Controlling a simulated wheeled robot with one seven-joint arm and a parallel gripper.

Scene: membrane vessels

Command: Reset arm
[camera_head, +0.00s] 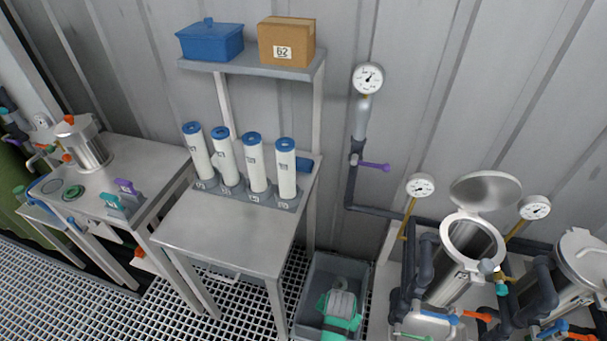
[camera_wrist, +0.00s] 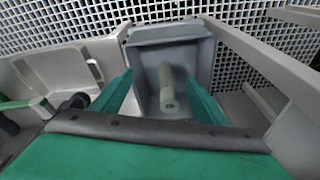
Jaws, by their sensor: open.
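My gripper (camera_head: 340,318) is green and sits over the grey bin (camera_head: 313,290) on the floor in the head view. In the wrist view my gripper (camera_wrist: 158,78) has its two green fingers spread apart with nothing clamped between them. A pale, dull cylinder (camera_wrist: 167,88) lies in the bin (camera_wrist: 205,55), beyond and between the fingers, apart from them. The fingertips are hidden in the head view.
A table (camera_head: 215,240) left of the bin bears several white membrane cylinders (camera_head: 256,165) with blue ends in a rack. To the right stand an open vessel (camera_head: 462,275) with its lid (camera_head: 487,190) raised, dark pipes (camera_head: 352,185) and gauges (camera_head: 421,186).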

